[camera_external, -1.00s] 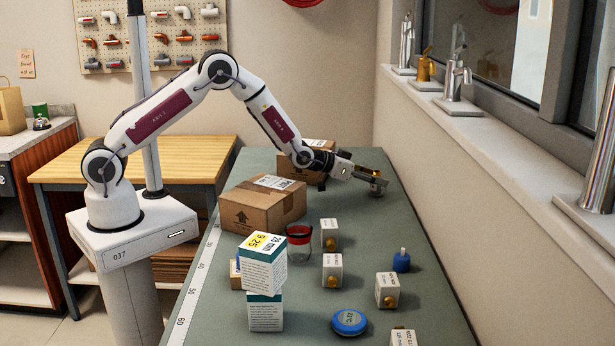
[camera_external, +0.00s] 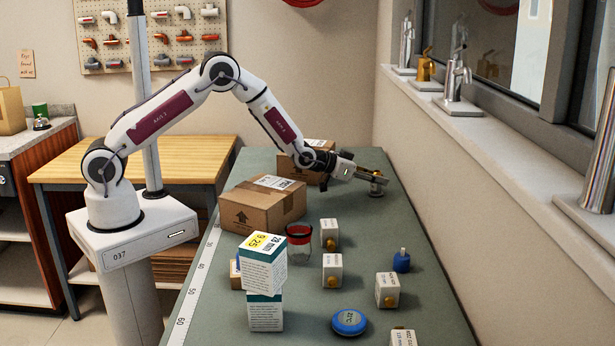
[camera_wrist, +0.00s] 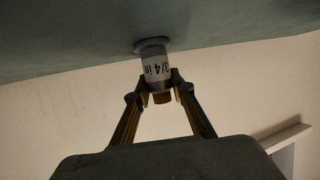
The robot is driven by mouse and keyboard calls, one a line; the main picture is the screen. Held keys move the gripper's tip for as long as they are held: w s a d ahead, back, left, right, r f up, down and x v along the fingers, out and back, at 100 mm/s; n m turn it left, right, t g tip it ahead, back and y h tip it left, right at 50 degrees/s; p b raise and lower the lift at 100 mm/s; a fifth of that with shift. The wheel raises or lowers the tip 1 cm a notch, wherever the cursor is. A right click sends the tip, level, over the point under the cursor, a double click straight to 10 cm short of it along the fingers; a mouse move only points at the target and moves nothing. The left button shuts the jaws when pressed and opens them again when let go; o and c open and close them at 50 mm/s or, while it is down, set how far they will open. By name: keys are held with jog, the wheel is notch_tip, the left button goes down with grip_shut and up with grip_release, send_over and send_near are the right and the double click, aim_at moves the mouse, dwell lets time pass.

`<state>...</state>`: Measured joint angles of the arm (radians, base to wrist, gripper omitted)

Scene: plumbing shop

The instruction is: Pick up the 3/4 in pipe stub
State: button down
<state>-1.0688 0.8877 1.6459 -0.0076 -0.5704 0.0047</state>
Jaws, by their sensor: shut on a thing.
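The 3/4 in pipe stub (camera_wrist: 155,65) is a short grey cylinder with a white band printed "3/4 in". In the wrist view its wider grey end meets the green table surface, and an orange-brown part shows at its other end. My gripper (camera_wrist: 160,82) is shut on the stub, with one fingertip on each side of it. In the external view my gripper (camera_external: 376,177) is at the far end of the table, and the small stub (camera_external: 376,189) shows just below the fingers, seemingly standing on the table.
The green table (camera_external: 300,205) also holds two cardboard boxes (camera_external: 262,205), a red-banded glass jar (camera_external: 299,241), several small white boxes (camera_external: 332,271), a blue bottle (camera_external: 401,261) and a blue round tin (camera_external: 349,322). The wall and window ledge (camera_external: 440,105) run along the right.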

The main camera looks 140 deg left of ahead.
jog(key=shift+r, duration=0.2)
jog(key=shift+r, duration=4.95)
